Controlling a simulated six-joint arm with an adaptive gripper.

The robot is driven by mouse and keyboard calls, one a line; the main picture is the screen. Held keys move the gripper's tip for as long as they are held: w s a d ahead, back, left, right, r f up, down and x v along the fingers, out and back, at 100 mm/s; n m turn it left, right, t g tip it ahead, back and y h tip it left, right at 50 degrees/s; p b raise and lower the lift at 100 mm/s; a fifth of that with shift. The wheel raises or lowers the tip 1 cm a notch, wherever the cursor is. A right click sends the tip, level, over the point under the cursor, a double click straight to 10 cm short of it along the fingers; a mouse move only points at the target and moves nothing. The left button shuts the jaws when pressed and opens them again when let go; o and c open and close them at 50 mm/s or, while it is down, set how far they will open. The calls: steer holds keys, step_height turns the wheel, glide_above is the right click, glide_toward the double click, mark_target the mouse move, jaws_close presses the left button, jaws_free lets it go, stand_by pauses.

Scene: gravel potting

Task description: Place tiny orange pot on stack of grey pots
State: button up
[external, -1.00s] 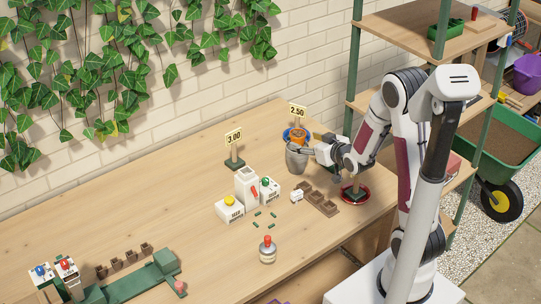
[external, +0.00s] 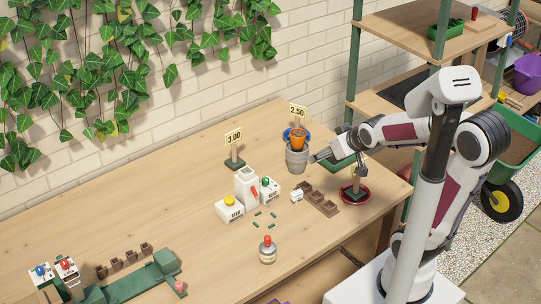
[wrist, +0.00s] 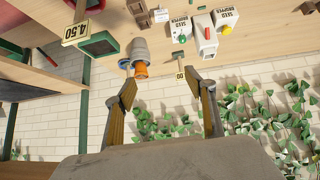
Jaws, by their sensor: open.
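The tiny orange pot (external: 298,142) sits in the top of the stack of grey pots (external: 297,161) near the back of the table. The wrist view is upside down. There the orange pot (wrist: 141,70) shows at the mouth of the grey pots (wrist: 141,50), with its lower part hidden inside. My gripper (external: 316,157) is to the right of the stack and apart from it. In the wrist view my gripper (wrist: 169,88) has its two fingers spread wide with nothing between them.
A blue object (external: 287,134) is partly hidden behind the stack. A price sign (external: 297,111) stands behind it. A green tray (external: 340,160) and a red saucer (external: 363,195) lie to the right. White seed dropper boxes (external: 246,187) stand to the left. The table's left middle is clear.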

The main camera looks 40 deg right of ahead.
steer(key=s+a+r+g, duration=0.1)
steer(key=s+a, duration=0.1)
steer(key=s, duration=0.6)
steer(key=s+a+r+g+y, duration=0.1)
steer(key=s+g, duration=0.1)
steer(key=s, duration=0.7)
steer(key=shift+a+r, duration=0.15)
steer(key=shift+a, duration=0.2)
